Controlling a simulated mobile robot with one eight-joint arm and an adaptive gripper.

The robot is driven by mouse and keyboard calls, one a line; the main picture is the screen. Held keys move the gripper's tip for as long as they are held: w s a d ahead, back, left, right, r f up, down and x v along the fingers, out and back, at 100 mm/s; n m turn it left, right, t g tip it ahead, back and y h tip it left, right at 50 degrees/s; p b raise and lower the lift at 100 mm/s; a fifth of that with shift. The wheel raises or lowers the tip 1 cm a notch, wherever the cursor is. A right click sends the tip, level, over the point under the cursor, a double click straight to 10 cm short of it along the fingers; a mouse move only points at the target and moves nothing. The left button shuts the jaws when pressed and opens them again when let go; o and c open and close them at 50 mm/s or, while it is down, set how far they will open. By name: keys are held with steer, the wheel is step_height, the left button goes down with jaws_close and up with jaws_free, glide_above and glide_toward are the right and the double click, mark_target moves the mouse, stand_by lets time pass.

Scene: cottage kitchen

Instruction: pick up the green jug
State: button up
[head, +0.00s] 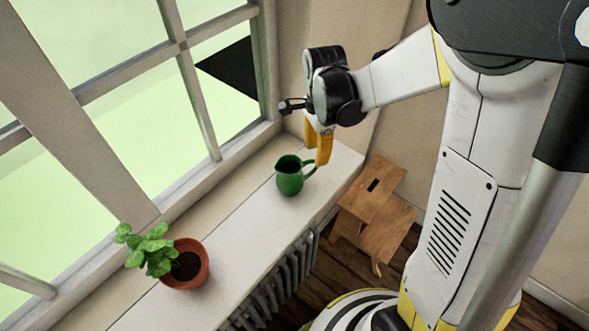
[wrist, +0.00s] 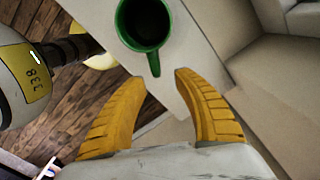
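The green jug (head: 289,176) stands upright on the white windowsill (head: 236,240), with its handle towards the right in the head view. In the wrist view the jug (wrist: 143,22) is at the top, seen from above, cut off by the frame edge, with its handle pointing down the picture. My gripper (head: 318,145) hangs just beyond the handle side of the jug in the head view. In the wrist view the yellow fingers of my gripper (wrist: 160,88) are spread apart, with the handle's end near the gap between their tips. Nothing is between the fingers.
A potted plant (head: 186,266) in a terracotta pot stands on the sill at the lower left. The window (head: 130,110) runs along the left. A wooden step stool (head: 372,205) and a radiator (head: 277,285) are below the sill. The sill between pot and jug is clear.

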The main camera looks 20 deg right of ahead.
mark_target(313, 170)
step_height(313, 170, down, 3)
steer(key=f, duration=0.1)
steer(key=f+b, duration=0.1)
steer(key=f, duration=0.1)
steer(key=shift+s+a+f, duration=0.3)
steer(key=shift+a+f, duration=0.05)
steer(key=shift+f, duration=0.55)
steer(key=shift+r, duration=0.1)
jaws_close()
